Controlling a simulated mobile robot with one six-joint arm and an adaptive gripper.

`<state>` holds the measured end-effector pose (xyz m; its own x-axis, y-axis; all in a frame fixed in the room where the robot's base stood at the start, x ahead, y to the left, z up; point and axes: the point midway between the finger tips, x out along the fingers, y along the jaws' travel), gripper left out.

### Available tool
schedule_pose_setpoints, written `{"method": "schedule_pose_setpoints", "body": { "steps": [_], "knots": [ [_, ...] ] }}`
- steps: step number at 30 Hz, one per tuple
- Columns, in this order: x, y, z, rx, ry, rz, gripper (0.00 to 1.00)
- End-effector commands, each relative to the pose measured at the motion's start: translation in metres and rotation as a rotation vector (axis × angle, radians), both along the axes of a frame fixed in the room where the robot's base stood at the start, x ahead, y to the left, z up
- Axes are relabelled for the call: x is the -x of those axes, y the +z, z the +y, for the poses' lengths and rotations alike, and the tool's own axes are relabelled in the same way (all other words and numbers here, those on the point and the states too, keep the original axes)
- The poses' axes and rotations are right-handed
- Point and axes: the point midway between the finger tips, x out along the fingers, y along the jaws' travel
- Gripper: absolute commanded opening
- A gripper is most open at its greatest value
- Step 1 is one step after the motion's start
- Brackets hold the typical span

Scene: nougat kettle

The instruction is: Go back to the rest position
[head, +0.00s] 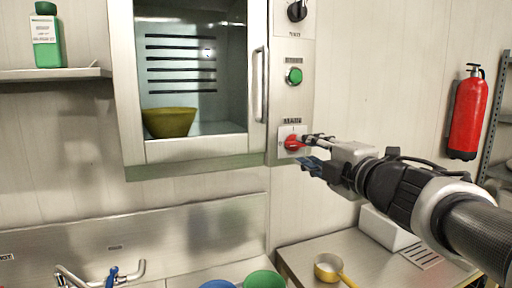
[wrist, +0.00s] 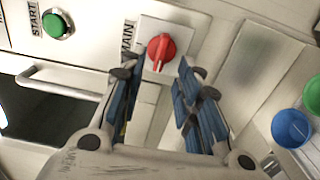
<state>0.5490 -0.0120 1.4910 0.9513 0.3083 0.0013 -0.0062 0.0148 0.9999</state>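My gripper (wrist: 155,75) is open in the wrist view, its blue-padded fingers spread apart with nothing between them. The red MAIN knob (wrist: 160,52) is just beyond the gap between the fingertips. In the head view my gripper (head: 312,153) is right at the red knob (head: 294,142), low on the control panel of the wall-mounted oven. My arm reaches in from the right. I cannot tell whether a finger touches the knob or the panel.
The oven (head: 135,152) has a vertical door handle (head: 259,85), a green START button (head: 294,76) and a yellow-green bowl (head: 170,122) inside. Below are a steel counter (head: 300,252), a yellow pan (head: 328,268) and a faucet (head: 100,277). A fire extinguisher (head: 467,115) hangs on the right.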

Motion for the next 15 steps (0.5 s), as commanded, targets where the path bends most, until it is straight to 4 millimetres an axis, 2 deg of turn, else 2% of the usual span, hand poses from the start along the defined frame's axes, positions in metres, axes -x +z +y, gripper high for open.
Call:
{"method": "schedule_pose_setpoints", "body": {
  "steps": [3,6,15],
  "knots": [
    [0.013,0.000,-0.005,0.001,-0.002,-0.001,0.31],
    [0.018,0.000,-0.006,0.000,0.000,0.000,0.31],
    [0.019,0.000,-0.006,-0.002,-0.001,0.001,0.31]
  ]
}}
